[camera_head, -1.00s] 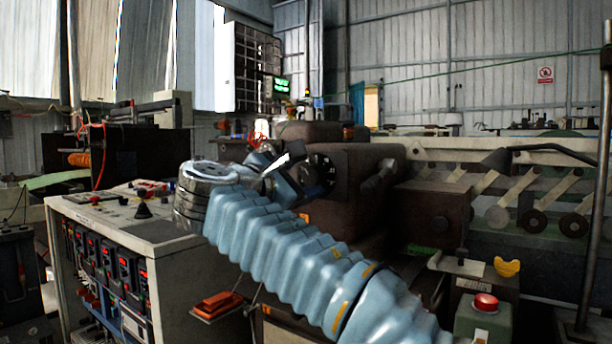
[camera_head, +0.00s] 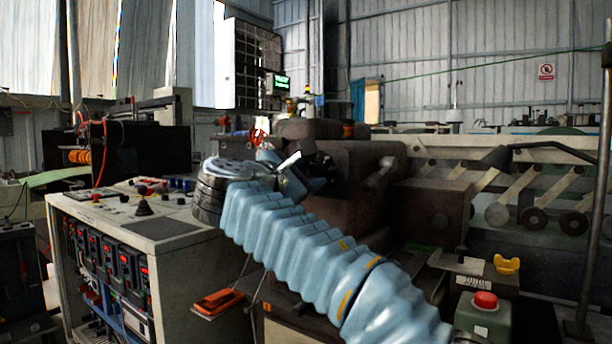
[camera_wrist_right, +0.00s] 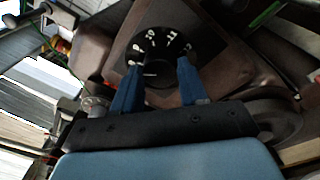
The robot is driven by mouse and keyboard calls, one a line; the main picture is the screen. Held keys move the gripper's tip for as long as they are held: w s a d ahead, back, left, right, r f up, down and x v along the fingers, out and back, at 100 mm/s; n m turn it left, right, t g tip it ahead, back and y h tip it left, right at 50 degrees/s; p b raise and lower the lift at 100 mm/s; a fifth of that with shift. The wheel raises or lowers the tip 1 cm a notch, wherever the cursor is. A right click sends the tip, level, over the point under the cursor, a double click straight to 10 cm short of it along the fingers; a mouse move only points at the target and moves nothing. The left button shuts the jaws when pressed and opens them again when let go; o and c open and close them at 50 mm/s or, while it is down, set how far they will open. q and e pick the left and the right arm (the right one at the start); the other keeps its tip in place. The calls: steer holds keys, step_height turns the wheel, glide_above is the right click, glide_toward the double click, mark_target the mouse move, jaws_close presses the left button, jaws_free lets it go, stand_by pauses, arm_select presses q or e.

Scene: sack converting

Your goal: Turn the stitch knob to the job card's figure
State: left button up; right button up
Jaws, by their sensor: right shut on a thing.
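The stitch knob's round black dial (camera_wrist_right: 152,48) shows in the right wrist view with white figures around its rim, only partly legible. It is mounted on the brown machine head (camera_head: 350,185). My right gripper (camera_wrist_right: 158,72) has its two blue fingers on either side of the dial's lower part and is shut on the knob. In the head view my right gripper (camera_head: 305,172) reaches the dial, which is mostly hidden behind it. A white card-like piece (camera_head: 284,164) stands near the gripper; I cannot read it. My left gripper is not in view.
A control cabinet (camera_head: 160,229) with knobs and red displays stands at the left. A red button on a green box (camera_head: 484,318) and a yellow part (camera_head: 507,264) are at the lower right. A crank handle (camera_head: 380,173) sticks out right of the dial.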

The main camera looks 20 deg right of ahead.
steer(key=shift+m, duration=0.3)
steer(key=m, duration=0.2)
steer(key=m+b, duration=0.2)
steer(key=m, duration=0.1)
steer(key=shift+f+m, duration=0.25)
steer(key=shift+m, duration=0.05)
steer(key=m+b, duration=0.2)
steer(key=m, duration=0.2)
steer(key=shift+f+m+h, duration=0.1)
steer(key=shift+m+h, duration=0.3)
steer(key=m+b, duration=0.1)
steer(key=m, duration=0.4)
steer(key=shift+a+m+g+h+b, duration=0.1)
steer(key=shift+m+g+h+b, duration=0.2)
steer(key=shift+m+g+b, duration=0.1)
steer(key=shift+w+m+b, duration=0.15)
steer(key=shift+m+b, duration=0.25)
steer(key=shift+m, duration=2.4)
steer(key=o, duration=1.1)
steer(key=shift+c, duration=0.2)
